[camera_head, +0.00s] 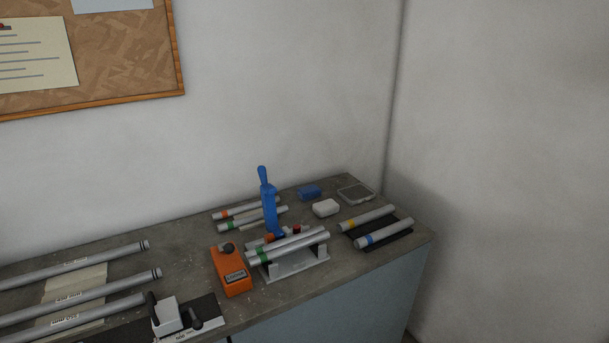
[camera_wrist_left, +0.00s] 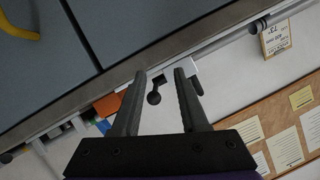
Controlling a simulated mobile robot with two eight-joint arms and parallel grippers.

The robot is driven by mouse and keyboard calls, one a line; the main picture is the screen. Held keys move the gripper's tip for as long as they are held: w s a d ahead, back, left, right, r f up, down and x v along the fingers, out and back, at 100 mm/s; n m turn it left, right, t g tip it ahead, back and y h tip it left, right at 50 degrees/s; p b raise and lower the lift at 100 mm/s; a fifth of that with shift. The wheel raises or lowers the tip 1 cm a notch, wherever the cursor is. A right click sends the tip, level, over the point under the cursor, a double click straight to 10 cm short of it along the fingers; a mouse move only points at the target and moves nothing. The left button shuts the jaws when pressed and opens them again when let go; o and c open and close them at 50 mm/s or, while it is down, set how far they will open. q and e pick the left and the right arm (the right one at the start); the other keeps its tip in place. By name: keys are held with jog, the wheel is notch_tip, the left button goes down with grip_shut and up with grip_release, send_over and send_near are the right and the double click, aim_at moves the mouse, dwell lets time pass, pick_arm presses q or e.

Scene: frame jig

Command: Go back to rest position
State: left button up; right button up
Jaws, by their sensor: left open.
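My left gripper (camera_wrist_left: 159,76) shows only in the left wrist view. Its two dark fingers are apart, with nothing between them. They are seen against the bench's front edge, with a white block and dark knob (camera_wrist_left: 154,97) beyond the gap; I cannot tell the distance. Neither arm shows in the head view, and my right gripper is in no view. The grey bench (camera_head: 190,238) runs along the wall in the head view.
A jig (camera_head: 292,268) holds tubes beside a blue upright clamp (camera_head: 269,208) and an orange box (camera_head: 231,271). Two tubes lie on a black mat (camera_head: 383,242) at right. Long tubes (camera_head: 75,290) lie at left. A corkboard (camera_head: 130,60) hangs on the wall.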

pick_arm(q)
jog(key=s+d+f+m+g+h+p, duration=0.1)
jog(key=s+d+m+g+h+p, duration=0.2)
jog(key=s+d+h, duration=0.3)
jog(key=s+g+h+p, duration=0.1)
jog(key=s+h, duration=0.2)
jog(key=s, duration=0.1)
jog(key=shift+s+f+g, duration=0.25)
jog(key=shift+f+g, duration=0.05)
jog(key=shift+g, duration=0.1)
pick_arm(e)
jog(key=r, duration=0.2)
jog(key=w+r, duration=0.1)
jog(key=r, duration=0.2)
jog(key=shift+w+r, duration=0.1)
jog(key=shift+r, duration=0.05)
pick_arm(q)
jog(key=shift+a, duration=0.1)
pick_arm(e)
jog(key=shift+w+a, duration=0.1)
